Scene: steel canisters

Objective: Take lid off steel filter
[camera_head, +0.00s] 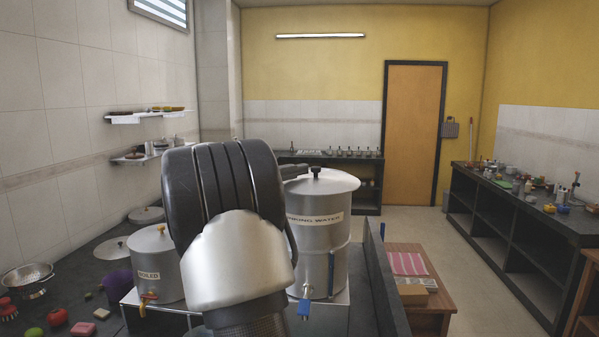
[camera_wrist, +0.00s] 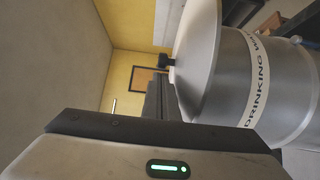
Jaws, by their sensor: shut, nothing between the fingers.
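The large steel filter (camera_head: 318,250), labelled "drinking water", stands right of my arm with a blue tap low on its front. Its round lid (camera_head: 335,184) sits on top, with a black knob (camera_head: 316,173) at the centre. In the wrist view the filter (camera_wrist: 272,75) appears turned on its side, with the lid (camera_wrist: 198,50) and knob (camera_wrist: 168,62) facing left. My gripper (camera_head: 298,170) is shut and empty, with its fingertips close beside the knob. In the wrist view the dark fingers (camera_wrist: 157,105) end near the knob; contact cannot be told. My arm hides the filter's left side.
A smaller canister (camera_head: 154,272) labelled "boiled" stands left of my arm. Loose lids (camera_head: 147,215), a colander (camera_head: 27,275) and small foods lie on the dark counter at left. A dark panel (camera_head: 376,265) rises right of the filter, beside a wooden table (camera_head: 432,300).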

